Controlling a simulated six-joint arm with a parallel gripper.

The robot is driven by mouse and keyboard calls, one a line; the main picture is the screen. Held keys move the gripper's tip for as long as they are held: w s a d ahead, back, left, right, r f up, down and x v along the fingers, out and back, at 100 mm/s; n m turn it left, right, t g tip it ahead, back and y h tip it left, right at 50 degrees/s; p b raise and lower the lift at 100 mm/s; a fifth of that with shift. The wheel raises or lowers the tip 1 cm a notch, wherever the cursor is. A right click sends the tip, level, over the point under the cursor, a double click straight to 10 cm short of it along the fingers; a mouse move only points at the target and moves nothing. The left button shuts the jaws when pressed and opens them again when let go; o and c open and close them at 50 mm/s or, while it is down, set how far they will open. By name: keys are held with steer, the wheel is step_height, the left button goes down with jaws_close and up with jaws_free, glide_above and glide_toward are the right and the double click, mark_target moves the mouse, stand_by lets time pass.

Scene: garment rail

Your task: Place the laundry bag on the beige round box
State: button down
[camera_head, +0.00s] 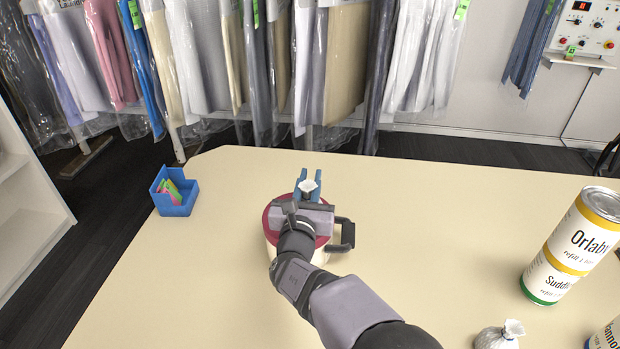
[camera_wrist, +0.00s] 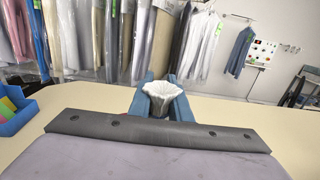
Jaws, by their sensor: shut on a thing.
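My gripper (camera_head: 308,183) is shut on a small laundry bag (camera_head: 308,187) with a pale, gathered top. In the wrist view the bag (camera_wrist: 162,97) stands upright between the blue fingers, white at its flared top and grey below. A round box (camera_head: 269,220) with a dark red top and beige side is under my gripper and wrist, which hide much of it. The bag shows at the far edge of the box; I cannot tell whether it touches it.
A blue open bin (camera_head: 176,192) with coloured tags stands at the table's left edge. Large labelled cans (camera_head: 572,245) and a grey tied sack (camera_head: 499,336) are at the right and front right. Bagged garments (camera_head: 340,60) hang behind the table. Much of the table (camera_head: 430,200) is clear.

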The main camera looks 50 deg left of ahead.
steer(key=c, duration=1.6)
jaws_free()
steer(key=shift+f, duration=0.1)
steer(key=shift+c, duration=0.2)
steer(key=shift+r, duration=0.25)
steer(key=shift+s+d+f+b, duration=0.2)
steer(key=shift+s+d+b, duration=0.2)
steer(key=shift+s+b, duration=0.1)
steer(key=b+v, duration=0.4)
steer(key=v, duration=0.6)
steer(key=shift+s+d, duration=0.2)
steer(key=shift+d, duration=0.1)
steer(key=shift+r, duration=0.15)
